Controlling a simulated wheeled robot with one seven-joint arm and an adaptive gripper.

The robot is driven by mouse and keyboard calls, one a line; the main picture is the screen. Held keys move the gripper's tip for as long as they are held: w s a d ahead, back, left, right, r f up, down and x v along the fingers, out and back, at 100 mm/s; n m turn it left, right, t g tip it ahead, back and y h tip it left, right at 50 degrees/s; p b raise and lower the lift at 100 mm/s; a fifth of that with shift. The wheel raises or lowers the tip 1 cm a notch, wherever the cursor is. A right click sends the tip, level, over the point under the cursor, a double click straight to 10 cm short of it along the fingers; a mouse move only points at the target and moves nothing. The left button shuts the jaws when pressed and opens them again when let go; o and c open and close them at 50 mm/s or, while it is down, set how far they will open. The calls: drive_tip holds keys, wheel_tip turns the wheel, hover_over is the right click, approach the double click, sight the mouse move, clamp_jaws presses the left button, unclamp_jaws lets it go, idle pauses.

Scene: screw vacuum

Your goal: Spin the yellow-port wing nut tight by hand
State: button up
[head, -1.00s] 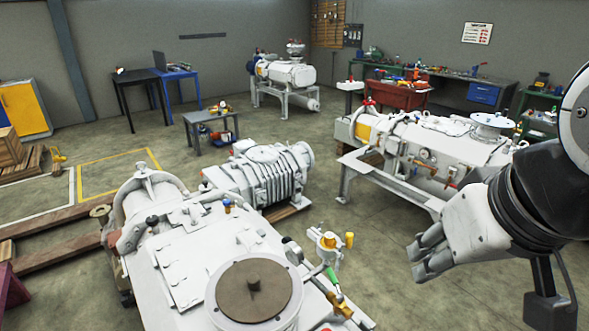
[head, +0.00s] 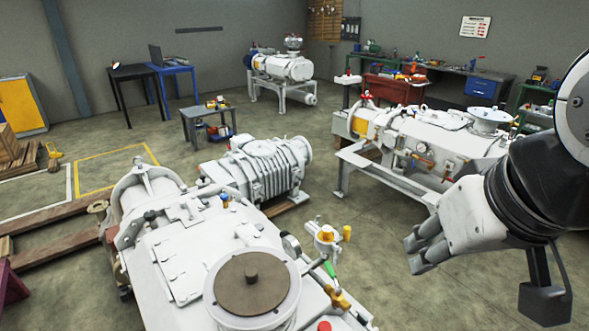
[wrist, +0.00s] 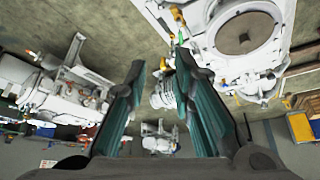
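A small white fitting with a yellow cap (head: 326,236) stands at the right edge of the near white pump (head: 185,262) in the head view. A separate yellow piece (head: 347,233) is just right of it. I cannot tell which part is the wing nut. A green handle (head: 331,270) and a brass fitting (head: 338,298) lie below. My gripper (head: 418,255) is in the air to the right of the fitting, apart from it. In the wrist view my gripper (wrist: 160,88) has its two dark teal fingers wide apart with nothing between them.
A round brown disc (head: 252,282) tops the pump's near flange. A ribbed white machine (head: 262,168) stands behind it. Another white pump on a stand (head: 430,150) is behind my gripper. Open floor (head: 350,270) lies between the near pump and my gripper.

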drive_tip(key=c, duration=0.3)
drive_tip(key=shift+w+r, duration=0.1)
drive_tip(key=shift+w, duration=0.1)
clamp_jaws()
drive_tip(key=m+g+h+b, duration=0.25)
drive_tip(key=m+g, duration=0.55)
drive_tip(key=m, duration=2.1)
hover_over(317, 223)
wheel_tip(317, 223, down, 13)
drive_tip(key=p+x, duration=0.1)
drive_tip(key=x, duration=0.9)
drive_tip(key=shift+w+y, duration=0.4)
drive_tip(key=shift+y, duration=0.05)
